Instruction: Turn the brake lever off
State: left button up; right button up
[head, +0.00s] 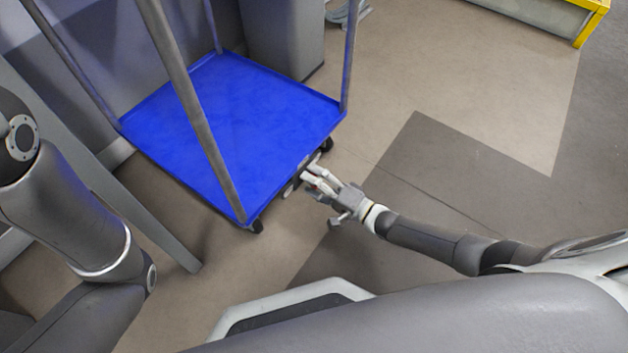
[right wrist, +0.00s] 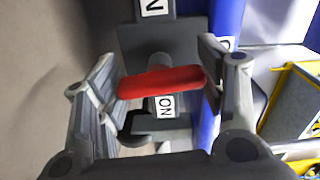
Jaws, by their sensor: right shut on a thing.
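The brake lever (right wrist: 162,82) is a red bar on a dark mount at the edge of the blue cart (head: 225,120). It lies crosswise between the two fingers of my right gripper (head: 311,176) in the right wrist view. That gripper is shut on the lever, with a finger at each end. In the head view it reaches the cart's near right edge, and the fingers hide the lever there. A white label (right wrist: 165,105) with black letters sits just below the lever. My left arm shows at the left, but its gripper is out of view.
Grey posts (head: 181,85) rise from the cart's corners, and dark wheels (head: 327,145) show under its edge. A yellow-framed thing (head: 592,22) stands at the far upper right. The floor (head: 440,75) right of the cart is clear.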

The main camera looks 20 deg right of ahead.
jog(key=shift+m, duration=0.5)
jog(key=o, duration=1)
jog(key=v, duration=1.2)
